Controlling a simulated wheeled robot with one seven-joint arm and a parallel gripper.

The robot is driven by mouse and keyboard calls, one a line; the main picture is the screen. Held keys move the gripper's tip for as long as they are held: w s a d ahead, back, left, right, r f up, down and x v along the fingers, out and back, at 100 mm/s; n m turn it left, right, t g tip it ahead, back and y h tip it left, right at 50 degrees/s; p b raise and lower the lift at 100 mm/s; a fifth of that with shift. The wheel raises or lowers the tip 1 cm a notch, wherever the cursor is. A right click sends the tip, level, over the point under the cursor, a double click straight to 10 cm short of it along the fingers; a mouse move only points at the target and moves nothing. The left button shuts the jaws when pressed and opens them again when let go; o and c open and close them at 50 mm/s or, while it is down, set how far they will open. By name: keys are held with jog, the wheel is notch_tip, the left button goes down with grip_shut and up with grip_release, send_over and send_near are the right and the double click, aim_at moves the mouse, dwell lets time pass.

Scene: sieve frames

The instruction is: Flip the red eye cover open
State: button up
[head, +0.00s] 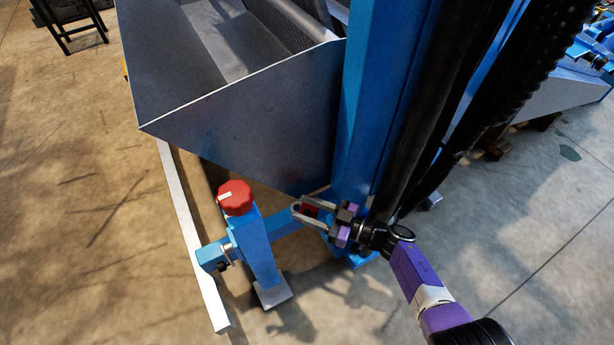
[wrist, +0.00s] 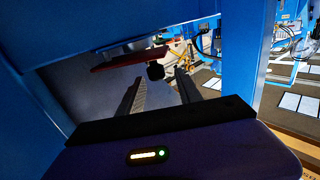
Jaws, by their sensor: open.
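A small red piece (head: 310,209) shows between the fingers of my gripper (head: 295,211), low beside the blue column. In the wrist view a flat dull-red plate (wrist: 128,59) hangs under a blue part, with a dark round knob (wrist: 155,71) near its right end. I cannot tell whether this plate and the small red piece are the same part, or surely which is the eye cover. My gripper is open; its fingers (wrist: 158,88) reach forward below the plate. Contact cannot be made out. A round red cap with a white mark (head: 236,198) tops a short blue post left of my gripper.
A large grey metal hopper (head: 245,120) overhangs behind my gripper. The blue column (head: 375,100) and thick black hoses (head: 440,100) stand close above and right of it. A pale rail (head: 190,235) runs along the left. Concrete floor (head: 80,240) is open at far left.

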aim_at(307, 212)
notch_tip(307, 212, up, 18)
jog(key=p, duration=1.3)
jog(key=shift+r, duration=0.25)
